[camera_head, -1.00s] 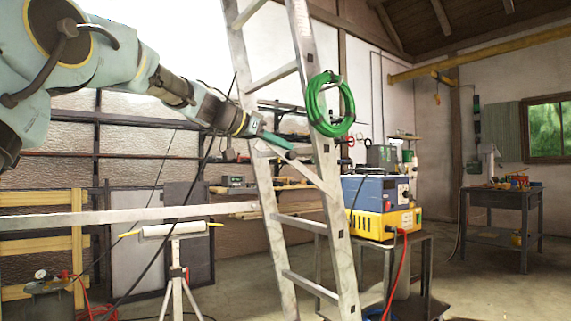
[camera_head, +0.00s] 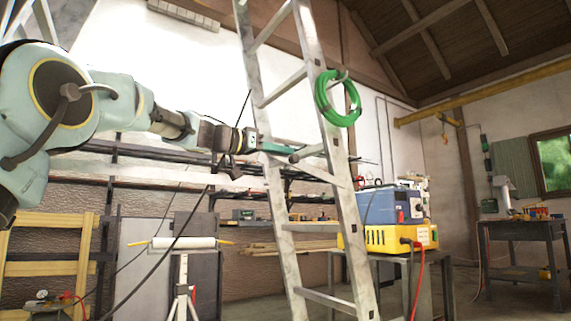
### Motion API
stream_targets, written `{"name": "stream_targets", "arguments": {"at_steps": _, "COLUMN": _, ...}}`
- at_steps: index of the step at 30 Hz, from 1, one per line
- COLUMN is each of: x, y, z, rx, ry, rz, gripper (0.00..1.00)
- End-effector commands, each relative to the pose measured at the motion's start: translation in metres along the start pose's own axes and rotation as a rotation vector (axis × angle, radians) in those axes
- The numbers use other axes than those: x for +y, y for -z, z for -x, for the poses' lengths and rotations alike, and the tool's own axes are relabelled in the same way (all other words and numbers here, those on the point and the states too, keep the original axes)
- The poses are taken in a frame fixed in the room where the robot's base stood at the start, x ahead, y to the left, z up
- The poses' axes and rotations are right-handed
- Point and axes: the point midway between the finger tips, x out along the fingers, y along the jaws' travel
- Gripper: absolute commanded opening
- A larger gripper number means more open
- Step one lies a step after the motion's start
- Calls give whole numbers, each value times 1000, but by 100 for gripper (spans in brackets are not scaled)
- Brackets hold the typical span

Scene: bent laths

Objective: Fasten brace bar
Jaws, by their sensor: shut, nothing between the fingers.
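A metal ladder (camera_head: 274,200) leans in the middle of the view. A pale, thin bar (camera_head: 335,170) slants across between its rails, just below and right of my gripper; I take it for the brace bar, and cannot tell how its ends are held. My gripper (camera_head: 283,148) reaches in from the left at the ladder's left rail. Its green-tipped fingers are shut with nothing seen between them. I cannot tell whether they touch the rail or bar. No separate fastener can be made out.
A coil of green hose (camera_head: 338,98) hangs on the ladder's right rail. A blue and yellow machine (camera_head: 388,215) stands on a table behind it. A roller stand (camera_head: 183,243) is lower left, and a workbench (camera_head: 520,230) stands far right. Dark cables hang near my arm.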

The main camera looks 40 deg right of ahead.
Motion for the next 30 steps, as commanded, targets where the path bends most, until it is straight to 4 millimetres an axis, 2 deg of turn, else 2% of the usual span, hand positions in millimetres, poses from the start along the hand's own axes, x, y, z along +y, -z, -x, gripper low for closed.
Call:
{"name": "stream_targets", "arguments": {"at_steps": 1, "x": 0, "y": -12, "z": 1, "rx": 1, "ry": 0, "rz": -2, "gripper": 0}}
{"name": "stream_targets", "arguments": {"at_steps": 15, "x": 2, "y": -48, "z": 8, "rx": -2, "ry": 0, "rz": -2, "gripper": 0}}
{"name": "stream_targets", "arguments": {"at_steps": 30, "x": 2, "y": -67, "z": 9, "rx": -7, "ry": -2, "rz": 2, "gripper": 0}}
